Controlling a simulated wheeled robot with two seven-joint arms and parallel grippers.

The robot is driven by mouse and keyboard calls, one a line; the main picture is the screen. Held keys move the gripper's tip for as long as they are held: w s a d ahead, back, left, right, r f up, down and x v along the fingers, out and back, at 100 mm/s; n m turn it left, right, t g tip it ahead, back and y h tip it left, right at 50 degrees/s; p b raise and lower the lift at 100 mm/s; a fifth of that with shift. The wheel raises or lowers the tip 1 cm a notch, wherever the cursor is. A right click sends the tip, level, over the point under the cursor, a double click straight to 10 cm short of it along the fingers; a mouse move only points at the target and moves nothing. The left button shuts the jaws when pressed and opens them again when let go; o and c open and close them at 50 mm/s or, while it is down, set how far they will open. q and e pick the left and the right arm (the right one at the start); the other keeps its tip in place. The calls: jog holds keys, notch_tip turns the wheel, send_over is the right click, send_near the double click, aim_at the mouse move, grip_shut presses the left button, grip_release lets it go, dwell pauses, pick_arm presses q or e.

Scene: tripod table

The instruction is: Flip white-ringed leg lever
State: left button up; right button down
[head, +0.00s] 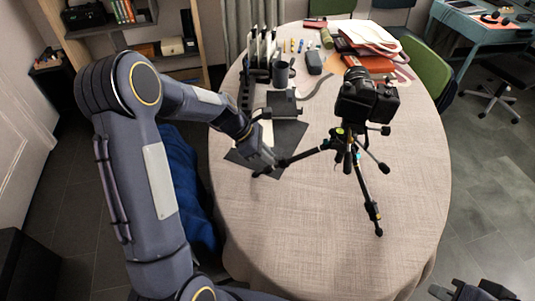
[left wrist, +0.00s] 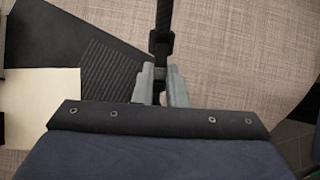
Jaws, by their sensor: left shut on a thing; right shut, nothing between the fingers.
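The black tripod (head: 347,150) stands on the round table with a black camera (head: 367,98) on top. One leg points left, one toward the front and one to the right. My left gripper (head: 274,164) is at the outer end of the left leg (head: 308,155), low over the table. In the left wrist view, my left gripper (left wrist: 159,86) is shut on this leg (left wrist: 163,22), which runs up from between its fingers; a dark block on the leg lies just beyond the fingertips. I cannot make out a white ring or the lever's position. My right gripper (head: 468,291) is shut and empty, lower right.
A dark mat (head: 290,133) lies beneath and beside my left gripper. A mug (head: 280,73), a rack (head: 247,90), a dark case (head: 314,62) and red and white items (head: 368,40) stand farther back. The table (head: 310,240) is clear at the front.

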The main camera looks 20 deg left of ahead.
pick_arm(q)
jog(key=shift+r, duration=0.35)
jog(key=shift+r+p, duration=0.25)
jog(key=shift+p, duration=0.3)
jog(key=shift+w+d+r, duration=0.1)
dwell(0.3)
jog(key=shift+d+r+p, duration=0.1)
jog(key=shift+r+p, duration=0.1)
jog(key=shift+p, duration=0.25)
jog(key=shift+r, duration=0.1)
jog(key=shift+d+r+p, duration=0.1)
jog(key=shift+p, duration=0.2)
jog(key=shift+d, duration=0.1)
jog(key=shift+w+d+r+p, duration=0.25)
jog(key=shift+d+r+p, duration=0.2)
jog(key=shift+p, duration=0.4)
grip_shut()
dwell(0.4)
